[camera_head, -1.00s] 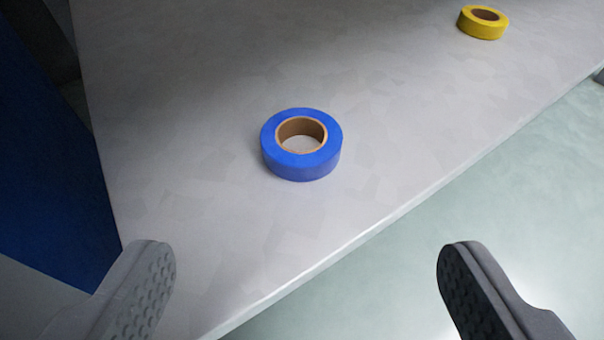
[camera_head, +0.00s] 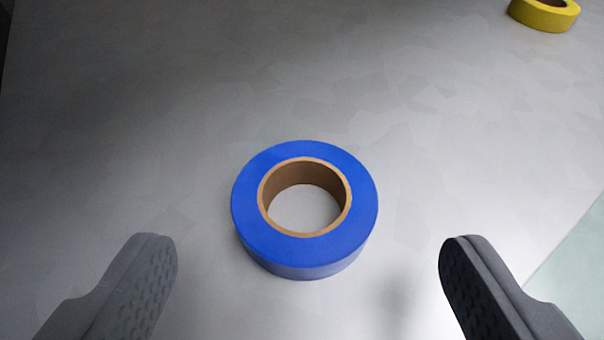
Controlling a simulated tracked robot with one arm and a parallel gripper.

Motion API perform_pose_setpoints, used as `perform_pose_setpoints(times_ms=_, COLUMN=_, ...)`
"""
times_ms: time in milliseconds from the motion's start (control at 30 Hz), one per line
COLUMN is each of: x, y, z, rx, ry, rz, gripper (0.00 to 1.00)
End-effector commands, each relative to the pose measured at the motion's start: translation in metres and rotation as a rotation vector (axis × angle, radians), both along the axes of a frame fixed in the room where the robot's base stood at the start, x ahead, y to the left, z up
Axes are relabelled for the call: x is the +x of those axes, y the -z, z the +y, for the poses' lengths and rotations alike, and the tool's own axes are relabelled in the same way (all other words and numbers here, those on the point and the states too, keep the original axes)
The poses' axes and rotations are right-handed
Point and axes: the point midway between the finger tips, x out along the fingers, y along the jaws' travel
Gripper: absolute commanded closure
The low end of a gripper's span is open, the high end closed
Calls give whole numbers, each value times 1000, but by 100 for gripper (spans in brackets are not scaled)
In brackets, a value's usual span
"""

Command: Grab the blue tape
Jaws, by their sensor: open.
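The blue tape (camera_head: 304,258) is a roll with a brown cardboard core. It lies flat on the grey metal surface, near the middle of the view. My gripper (camera_head: 308,245) is open and empty, one finger at the lower left and one at the lower right. In the picture the roll sits between and slightly beyond the fingertips, with a gap on each side. The fingers do not appear to touch it. The exact height of the fingers above the surface cannot be told.
A yellow tape roll (camera_head: 545,16) lies on the same grey surface (camera_head: 440,120) at the far upper right. The surface's edge shows at the lower right, with a pale green floor (camera_head: 580,265) beyond it. The surface around the blue roll is clear.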

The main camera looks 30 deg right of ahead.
Motion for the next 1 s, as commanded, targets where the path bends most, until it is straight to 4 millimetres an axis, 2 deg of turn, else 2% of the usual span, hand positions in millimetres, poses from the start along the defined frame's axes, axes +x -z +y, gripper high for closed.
perform_pose_setpoints(times_ms=300, x=33, y=19, z=-16, rx=-2, ry=-1, rz=-2, gripper=23)
perform_pose_setpoints(times_ms=567, x=36, y=18, z=-18, rx=-1, ry=1, rz=-2, gripper=23)
perform_pose_setpoints(times_ms=733, x=36, y=18, z=-18, rx=-1, ry=1, rz=-2, gripper=70)
perform_pose_setpoints(times_ms=1000, x=35, y=18, z=-18, rx=-1, ry=2, rz=-2, gripper=71)
